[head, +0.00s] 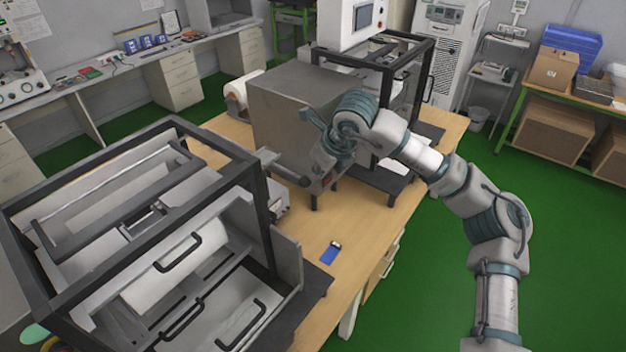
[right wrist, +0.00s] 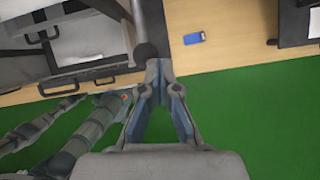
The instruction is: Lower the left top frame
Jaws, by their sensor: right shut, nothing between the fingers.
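The left machine (head: 75,240) stands on the wooden table at the left. Its black top frame (head: 225,145) is a box-like frame of dark bars around a pale interior with handles. In the right wrist view, this bar's round end (right wrist: 146,52) lies just ahead of the fingertips. My right gripper (right wrist: 157,66) is shut and empty, its tips close to that end; whether they touch, I cannot tell. In the head view my right wrist partly hides it. My left gripper does not show.
A grey metal box machine (head: 290,105) stands behind my right wrist, with another dark-framed machine (head: 405,75) beyond it. A small blue object (head: 330,252) lies on the bare table (head: 345,225). Green floor (head: 425,290) is open to the right of the table.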

